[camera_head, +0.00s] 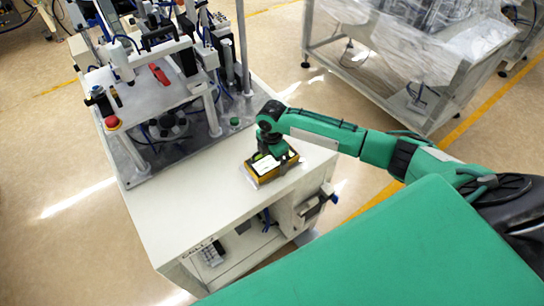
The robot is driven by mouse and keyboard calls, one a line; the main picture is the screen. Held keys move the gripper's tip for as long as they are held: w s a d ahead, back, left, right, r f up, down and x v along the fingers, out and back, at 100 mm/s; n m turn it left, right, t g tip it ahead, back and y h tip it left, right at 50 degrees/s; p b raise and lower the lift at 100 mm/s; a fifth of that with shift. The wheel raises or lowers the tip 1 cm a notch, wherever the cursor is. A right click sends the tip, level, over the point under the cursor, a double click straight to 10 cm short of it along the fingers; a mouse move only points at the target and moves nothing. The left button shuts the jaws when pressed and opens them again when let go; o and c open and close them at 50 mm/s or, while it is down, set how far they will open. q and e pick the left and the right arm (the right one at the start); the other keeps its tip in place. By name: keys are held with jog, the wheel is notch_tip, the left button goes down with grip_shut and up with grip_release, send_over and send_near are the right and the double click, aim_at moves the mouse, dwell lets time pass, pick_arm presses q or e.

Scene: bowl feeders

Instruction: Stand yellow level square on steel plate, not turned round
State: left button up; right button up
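The yellow level (268,172), yellow with dark parts and a pale face on top, is at the right part of the white cabinet top. A thin pale edge of what looks like the steel plate (248,178) shows along its left side. The level seems to be over the plate, but I cannot tell whether it touches it. My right gripper (272,152) points down over the level's far side. Its fingertips are hidden, so I cannot tell whether they grip the level. My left gripper is out of view.
A green button (235,121) is behind the level. The cabinet top (190,205) is bare at front left. A plastic-wrapped machine (400,50) stands behind right.

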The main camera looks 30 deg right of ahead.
notch_tip(320, 180, up, 12)
jog(key=b, duration=0.1)
jog(key=shift+r, duration=0.15)
dwell(0.4)
dwell(0.5)
